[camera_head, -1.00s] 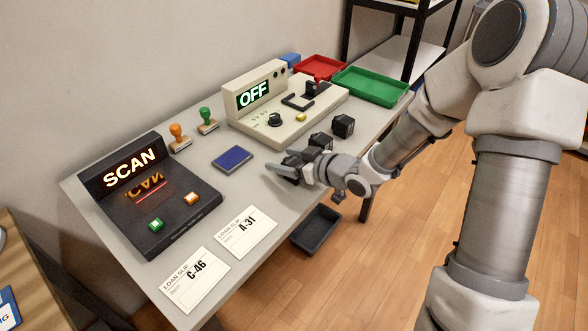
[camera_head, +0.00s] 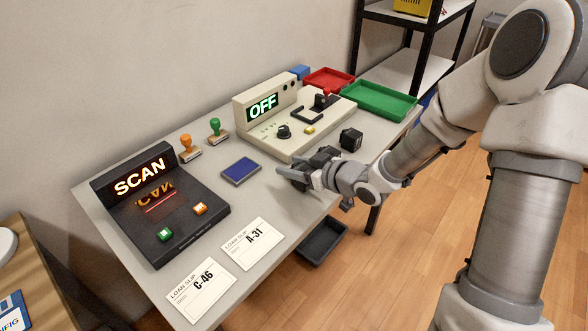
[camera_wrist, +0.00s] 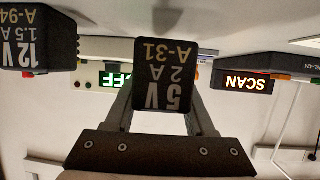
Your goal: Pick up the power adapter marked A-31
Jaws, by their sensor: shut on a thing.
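The power adapter A-31 (camera_wrist: 165,75) is a small black block with print "5 V 2 A A-31", upside down in the wrist view. My gripper (camera_head: 296,172) is shut on it, with one finger on each side. In the head view the gripper is over the desk's front edge area and largely hides the adapter; I cannot tell whether it is clear of the desk. A second black adapter, marked A-94 (camera_wrist: 38,38) with "12 V 1.5 A", is at the left of the wrist view, apart from the held one.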

